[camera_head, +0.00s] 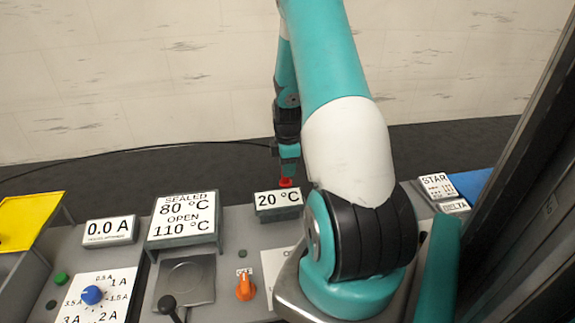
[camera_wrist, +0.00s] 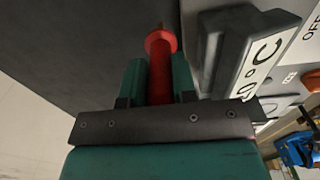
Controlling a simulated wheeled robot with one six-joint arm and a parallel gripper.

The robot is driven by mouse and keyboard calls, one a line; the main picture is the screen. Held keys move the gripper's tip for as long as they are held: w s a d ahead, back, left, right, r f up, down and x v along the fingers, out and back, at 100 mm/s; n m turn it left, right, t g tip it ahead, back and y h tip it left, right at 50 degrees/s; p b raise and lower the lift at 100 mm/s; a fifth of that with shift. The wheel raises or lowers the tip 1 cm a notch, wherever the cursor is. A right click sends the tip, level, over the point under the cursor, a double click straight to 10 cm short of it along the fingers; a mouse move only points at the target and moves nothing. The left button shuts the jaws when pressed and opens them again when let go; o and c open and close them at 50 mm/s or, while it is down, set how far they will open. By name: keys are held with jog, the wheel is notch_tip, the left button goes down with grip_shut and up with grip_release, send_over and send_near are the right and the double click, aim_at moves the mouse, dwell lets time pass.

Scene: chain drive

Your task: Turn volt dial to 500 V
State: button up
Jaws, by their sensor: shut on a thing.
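My gripper (camera_head: 287,168) is shut on a red part with a round collar (camera_head: 286,183), just behind the "20 °C" display. In the wrist view the red part (camera_wrist: 161,45) sits between the two teal fingers of my gripper (camera_wrist: 160,76), its collar sticking out past the fingertips. What the red part belongs to cannot be told. No dial marked in volts shows. A blue dial (camera_head: 92,295) at the lower left sits on a white plate marked in amperes. My own arm covers the panel's right middle part.
The "20 °C" display (camera_head: 279,204) is close to my gripper. An orange knob (camera_head: 245,288), a "0.0 A" display (camera_head: 109,231), a temperature sign (camera_head: 184,217) and a yellow tray (camera_head: 30,220) stand around. STAR/DELTA labels (camera_head: 437,186) are at right, beside a dark frame.

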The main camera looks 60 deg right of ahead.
jog(key=shift+f, duration=0.1)
jog(key=o, duration=0.9)
notch_tip(320, 180, up, 12)
jog(key=shift+f+b, duration=0.2)
jog(key=shift+b, duration=1.05)
jog(key=shift+w+a+r, duration=0.1)
jog(key=shift+r, duration=0.25)
jog(key=w+a+r+t+y, duration=0.1)
jog(key=w+a+r, duration=0.15)
jog(key=a, duration=1.05)
jog(key=w+a+r+y, duration=0.15)
jog(key=a+r, duration=0.25)
jog(key=a, duration=0.9)
jog(key=shift+m+g+y, duration=0.5)
jog(key=shift+m+y, duration=0.2)
jog(key=shift+y, duration=0.15)
jog(key=s+a, duration=0.5)
jog(key=a, duration=0.1)
jog(key=s+a+r, duration=0.1)
jog(key=s+a, duration=0.4)
jog(key=a, duration=0.2)
jog(key=s+a+r, duration=0.1)
jog(key=s+a, duration=0.4)
jog(key=a, duration=0.1)
jog(key=shift+s+a+r, duration=0.1)
jog(key=shift+a, duration=0.25)
